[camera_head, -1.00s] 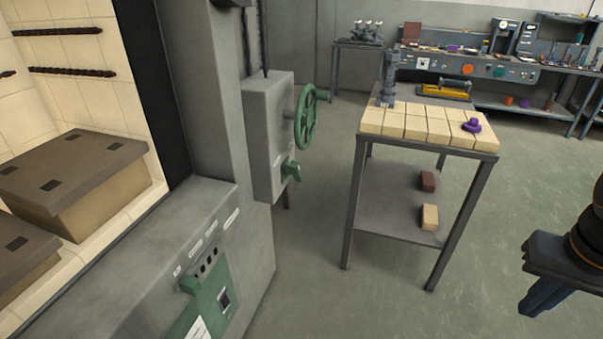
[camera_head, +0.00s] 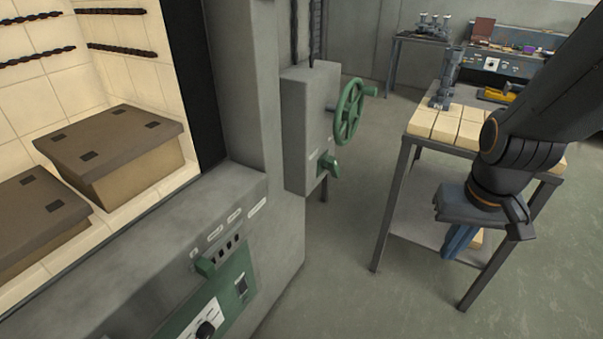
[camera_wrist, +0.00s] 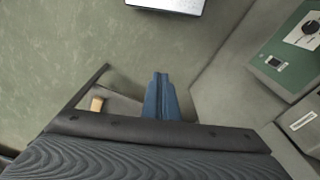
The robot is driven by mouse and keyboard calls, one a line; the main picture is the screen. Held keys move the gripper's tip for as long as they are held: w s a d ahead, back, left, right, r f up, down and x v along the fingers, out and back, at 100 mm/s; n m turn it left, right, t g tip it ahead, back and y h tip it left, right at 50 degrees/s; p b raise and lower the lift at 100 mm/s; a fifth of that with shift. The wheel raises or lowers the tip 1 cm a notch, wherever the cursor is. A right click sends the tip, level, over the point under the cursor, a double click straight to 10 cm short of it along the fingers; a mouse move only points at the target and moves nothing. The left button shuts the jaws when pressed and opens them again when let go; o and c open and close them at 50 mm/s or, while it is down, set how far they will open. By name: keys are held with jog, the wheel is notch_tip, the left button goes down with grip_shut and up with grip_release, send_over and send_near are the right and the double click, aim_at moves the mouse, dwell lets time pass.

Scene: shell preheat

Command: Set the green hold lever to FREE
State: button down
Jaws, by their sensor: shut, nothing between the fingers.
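One green lever (camera_head: 329,165) sticks out of the grey box (camera_head: 302,128) below a green handwheel (camera_head: 348,110). The shut fingers also show in the wrist view (camera_wrist: 160,78). Part of the green panel (camera_wrist: 291,52) is at that view's right.
A furnace chamber with brown lidded boxes (camera_head: 115,148) is open at left. A table with pale bricks (camera_head: 438,122) stands behind my arm, with a shelf below. Benches stand at the back. Grey floor (camera_head: 330,270) is clear between the furnace and the table.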

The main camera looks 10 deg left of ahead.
jog(key=shift+w+a, duration=0.3)
jog(key=w+a+f+n+t+y+b, duration=0.1)
jog(key=w+f+n+t+b, duration=0.3)
jog(key=w, duration=0.5)
jog(key=w+a+f+n+t+y+b, duration=0.1)
jog(key=w+f+n+b, duration=0.4)
jog(key=w+n, duration=0.3)
jog(key=w+a+f+n+t+y+b, duration=0.1)
jog(key=w+a+f+n+t+b, duration=0.25)
jog(key=w, duration=0.55)
jog(key=w+a+f+n+y+b, duration=0.2)
jog(key=a+n+y+b, duration=0.4)
jog(key=n, duration=0.4)
jog(key=w+a+f+n+y+b, duration=0.2)
jog(key=a+f+n+y+b, duration=0.2)
jog(key=n+y+b, duration=0.3)
jog(key=a+n+b, duration=0.1)
jog(key=n, duration=0.2)
jog(key=shift+a+f+y, duration=0.3)
jog(key=shift+a+f, duration=0.05)
jog(key=shift+a, duration=0.05)
